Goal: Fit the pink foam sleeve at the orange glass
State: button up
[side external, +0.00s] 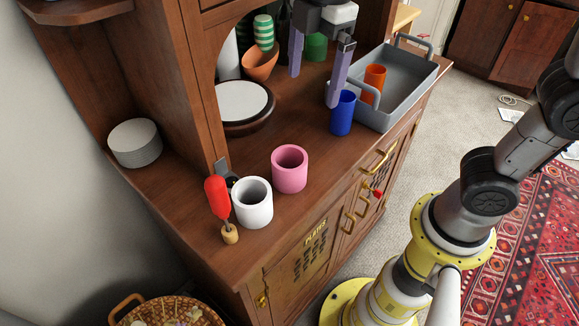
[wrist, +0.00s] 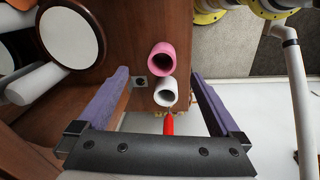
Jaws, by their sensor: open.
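The pink foam sleeve (side external: 290,181) stands upright and empty on the wooden cabinet top, near its front edge. It also shows in the wrist view (wrist: 175,50), beyond my fingertips. The orange glass (side external: 375,77) stands in the grey tray (side external: 410,88) at the right end of the cabinet top, partly behind the tray's handle. My gripper (side external: 314,90) is open and empty above the cabinet top, between the pink sleeve and the tray. Its purple fingers (wrist: 160,75) are spread wide in the wrist view, with nothing between them.
A white sleeve (side external: 252,210) and a red-handled tool (side external: 217,198) stand left of the pink sleeve. A blue glass (side external: 342,115) stands beside the tray. A green cup (side external: 316,47), a terracotta bowl (side external: 260,66) and a round white-topped item (side external: 242,103) are farther back.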

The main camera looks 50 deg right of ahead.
jog(key=n+g, duration=0.1)
send_over(289, 160)
jog(key=s+a, duration=0.2)
notch_tip(289, 160, down, 3)
jog(key=shift+f, duration=6.9)
jog(key=c, duration=1.1)
jog(key=shift+r, duration=0.1)
